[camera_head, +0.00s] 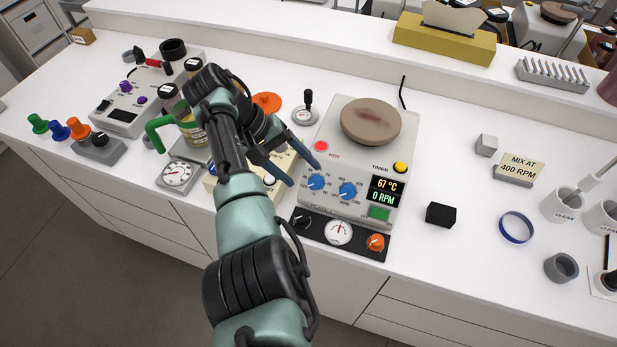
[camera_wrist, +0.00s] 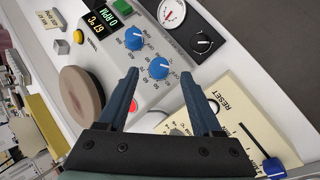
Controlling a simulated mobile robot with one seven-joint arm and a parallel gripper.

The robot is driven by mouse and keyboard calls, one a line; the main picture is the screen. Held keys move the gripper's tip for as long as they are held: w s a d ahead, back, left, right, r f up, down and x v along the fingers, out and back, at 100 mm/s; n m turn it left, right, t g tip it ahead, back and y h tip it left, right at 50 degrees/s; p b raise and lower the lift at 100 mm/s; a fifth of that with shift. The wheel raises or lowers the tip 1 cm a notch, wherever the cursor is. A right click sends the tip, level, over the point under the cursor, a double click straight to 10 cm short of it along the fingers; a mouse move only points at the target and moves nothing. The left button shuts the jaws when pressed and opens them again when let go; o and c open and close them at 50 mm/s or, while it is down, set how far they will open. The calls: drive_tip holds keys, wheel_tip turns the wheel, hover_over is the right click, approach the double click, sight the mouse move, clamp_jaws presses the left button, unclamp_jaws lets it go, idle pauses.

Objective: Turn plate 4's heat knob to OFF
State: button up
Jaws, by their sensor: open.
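A grey hot plate (camera_head: 348,128) with a brown round top (camera_head: 371,121) stands at the middle of the counter. Its front carries two blue knobs, a left one (camera_head: 316,181) and a right one (camera_head: 347,190). The wrist view shows the left one (camera_wrist: 158,68) nearer my gripper and the right one (camera_wrist: 134,38) farther off. I cannot read a plate number or which knob is for heat. A display (camera_head: 384,190) reads 67 °C and 0 RPM. My gripper (camera_head: 304,173) is open and empty, its fingertips (camera_wrist: 160,80) pointing toward the left knob from either side, apparently not touching it.
A black panel (camera_head: 300,238) with a gauge and an orange knob lies along the plate's front. A cream box (camera_wrist: 243,112) marked RESET is close at left. A green-handled vessel (camera_head: 158,136) stands under my arm. A black block (camera_head: 440,214) sits to the right, with clear counter around it.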

drive_tip(key=v, duration=0.8)
drive_tip(key=shift+f, duration=0.1)
